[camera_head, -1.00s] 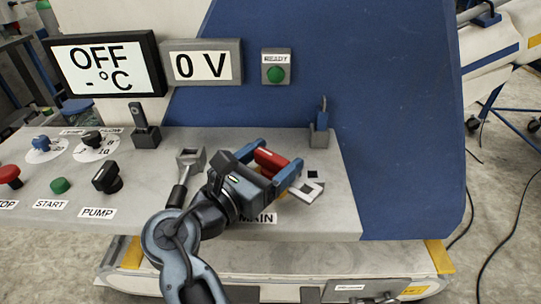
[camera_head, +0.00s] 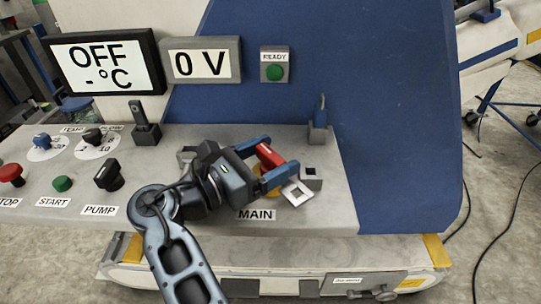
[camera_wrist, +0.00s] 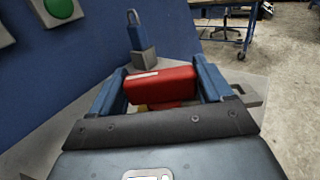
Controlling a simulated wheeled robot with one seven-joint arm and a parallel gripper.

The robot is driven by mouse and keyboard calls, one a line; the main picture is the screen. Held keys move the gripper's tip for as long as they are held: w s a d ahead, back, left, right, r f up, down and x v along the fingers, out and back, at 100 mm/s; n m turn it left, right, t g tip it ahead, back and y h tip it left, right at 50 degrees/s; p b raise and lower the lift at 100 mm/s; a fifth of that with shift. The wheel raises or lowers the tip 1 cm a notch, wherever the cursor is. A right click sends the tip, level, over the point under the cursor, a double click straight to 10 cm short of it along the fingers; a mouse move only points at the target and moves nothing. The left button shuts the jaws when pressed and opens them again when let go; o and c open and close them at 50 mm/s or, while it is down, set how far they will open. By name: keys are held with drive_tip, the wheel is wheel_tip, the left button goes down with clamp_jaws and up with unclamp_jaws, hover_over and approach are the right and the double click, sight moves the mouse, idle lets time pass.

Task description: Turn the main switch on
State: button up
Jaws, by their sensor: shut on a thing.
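The main switch has a red handle (camera_head: 270,156) above a yellow base, behind the MAIN label (camera_head: 256,214). The handle also shows in the wrist view (camera_wrist: 160,84), lying crosswise between the two blue fingers. My gripper (camera_head: 276,158) is shut on this handle, with a finger at each end of it. A flat metal plate with a square hole (camera_head: 297,192) sticks out at the switch's front right, beside a small grey block (camera_head: 312,177). My gripper hides much of the yellow base.
The displays read OFF (camera_head: 100,66) and 0 V (camera_head: 201,65). A green READY lamp (camera_head: 275,72) is on the blue wall. A blue padlock (camera_head: 320,112) stands in a holder at the back right. The black PUMP knob (camera_head: 109,175) and START button (camera_head: 62,184) are to the left.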

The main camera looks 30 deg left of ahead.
drive_tip(key=o, duration=1.4)
drive_tip(key=v, duration=0.7)
drive_tip(key=shift+s+f, duration=0.1)
drive_tip(key=shift+s, duration=0.25)
